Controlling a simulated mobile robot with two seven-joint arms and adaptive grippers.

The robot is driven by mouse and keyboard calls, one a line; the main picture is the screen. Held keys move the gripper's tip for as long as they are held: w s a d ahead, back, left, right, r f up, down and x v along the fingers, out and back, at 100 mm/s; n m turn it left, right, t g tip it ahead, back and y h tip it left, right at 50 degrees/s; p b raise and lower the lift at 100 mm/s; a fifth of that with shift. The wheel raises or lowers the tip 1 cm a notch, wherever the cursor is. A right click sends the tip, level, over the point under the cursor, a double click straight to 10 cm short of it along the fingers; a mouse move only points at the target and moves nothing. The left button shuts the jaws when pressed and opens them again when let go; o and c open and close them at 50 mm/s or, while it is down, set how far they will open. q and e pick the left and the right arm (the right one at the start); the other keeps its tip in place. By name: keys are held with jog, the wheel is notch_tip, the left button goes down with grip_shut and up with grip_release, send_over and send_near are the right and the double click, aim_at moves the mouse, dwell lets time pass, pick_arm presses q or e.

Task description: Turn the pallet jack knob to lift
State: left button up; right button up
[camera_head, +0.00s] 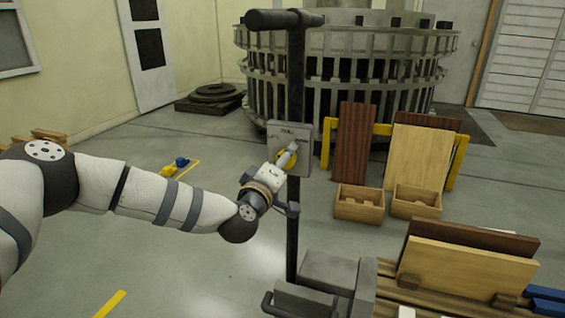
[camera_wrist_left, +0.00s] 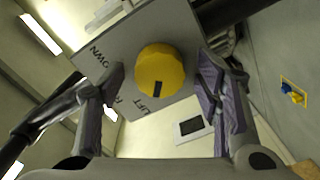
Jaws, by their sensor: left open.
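The yellow round knob (camera_wrist_left: 162,70) sits on a grey control panel (camera_wrist_left: 125,38) in the left wrist view. A dark mark shows on the knob's lower side. The lettering "LIFT" and "DOWN" is on the panel left of and below the knob; other letters are partly hidden by a finger. In the head view the panel (camera_head: 303,132) is fixed to the dark upright post of the pallet jack handle (camera_head: 294,75), and the knob (camera_head: 291,157) is partly covered by my gripper. My left gripper (camera_wrist_left: 161,66) is open, its fingers on either side of the knob; contact cannot be told.
Grey pallet jack body (camera_head: 325,274) stands at the post's foot, beside a pallet with boards (camera_head: 465,270) at lower right. Wooden boxes (camera_head: 359,204) and leaning boards (camera_head: 353,140) are right of the post. Open floor (camera_head: 200,265) lies to the left.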

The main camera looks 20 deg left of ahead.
pick_arm(q)
jog(key=s, duration=1.2)
jog(key=shift+a, duration=0.15)
